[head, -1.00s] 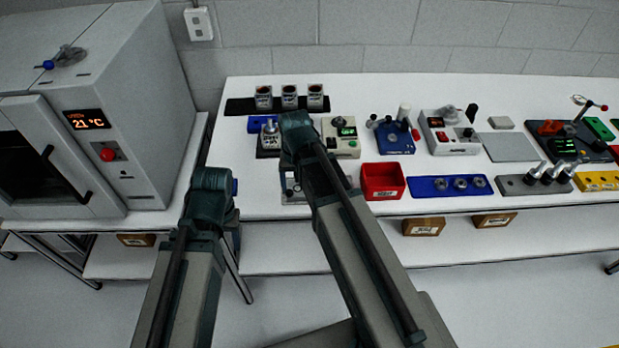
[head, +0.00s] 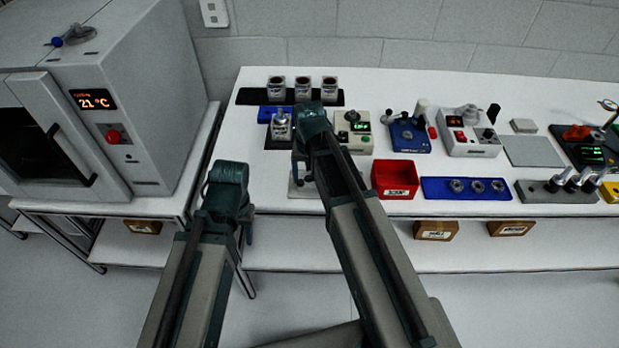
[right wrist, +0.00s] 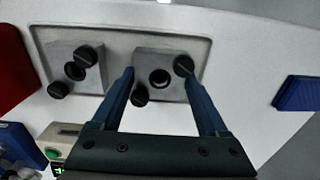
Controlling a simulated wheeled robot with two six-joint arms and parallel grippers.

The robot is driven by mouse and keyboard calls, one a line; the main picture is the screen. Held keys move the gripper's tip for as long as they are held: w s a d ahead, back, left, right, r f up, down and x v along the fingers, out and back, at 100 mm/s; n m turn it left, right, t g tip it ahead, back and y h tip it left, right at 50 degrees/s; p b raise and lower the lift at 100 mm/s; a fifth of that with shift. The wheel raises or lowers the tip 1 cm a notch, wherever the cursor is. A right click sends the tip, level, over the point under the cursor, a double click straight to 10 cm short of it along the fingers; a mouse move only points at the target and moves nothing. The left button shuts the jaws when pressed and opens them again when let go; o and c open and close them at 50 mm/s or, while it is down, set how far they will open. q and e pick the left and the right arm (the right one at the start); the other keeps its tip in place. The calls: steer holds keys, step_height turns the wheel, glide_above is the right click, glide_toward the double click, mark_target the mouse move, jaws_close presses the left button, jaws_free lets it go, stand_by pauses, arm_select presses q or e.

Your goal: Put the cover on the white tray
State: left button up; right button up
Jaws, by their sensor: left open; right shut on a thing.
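The white tray (head: 300,192) lies near the front edge of the table, mostly hidden by my right arm in the head view. In the right wrist view the tray (right wrist: 110,20) is pale grey with a raised rim. It bears a square grey block with a hole and two black knobs (right wrist: 88,78). A similar square grey piece, probably the cover (right wrist: 160,58), sits between the fingers of my right gripper (right wrist: 157,75), which is shut on it. I cannot tell whether it touches the tray. My left gripper (head: 247,232) is open and empty at the table's front left.
A red bin (head: 395,194) stands right of the tray, with a blue tray (head: 440,188) beyond it. Behind are a boxed device with a green display (head: 350,145) and a black strip with three jars (head: 250,97). An oven (head: 150,110) stands at the left.

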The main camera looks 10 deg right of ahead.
steer(key=shift+f, duration=0.15)
steer(key=o, duration=1.2)
step_height(320, 180, up, 12)
steer(key=r+p, duration=0.1)
steer(key=p, duration=1.1)
steer(key=s+a+n, duration=0.2)
steer(key=s+a, duration=0.1)
steer(key=s, duration=0.2)
steer(key=s+a+n, duration=0.2)
steer(key=s+a, duration=0.1)
steer(key=s, duration=0.1)
steer(key=s+a+n+h, duration=0.1)
steer(key=s+a+n, duration=0.2)
steer(key=s, duration=0.2)
steer(key=shift+s+a+f, duration=0.25)
steer(key=shift+s+a, duration=0.05)
steer(key=shift+a, duration=0.1)
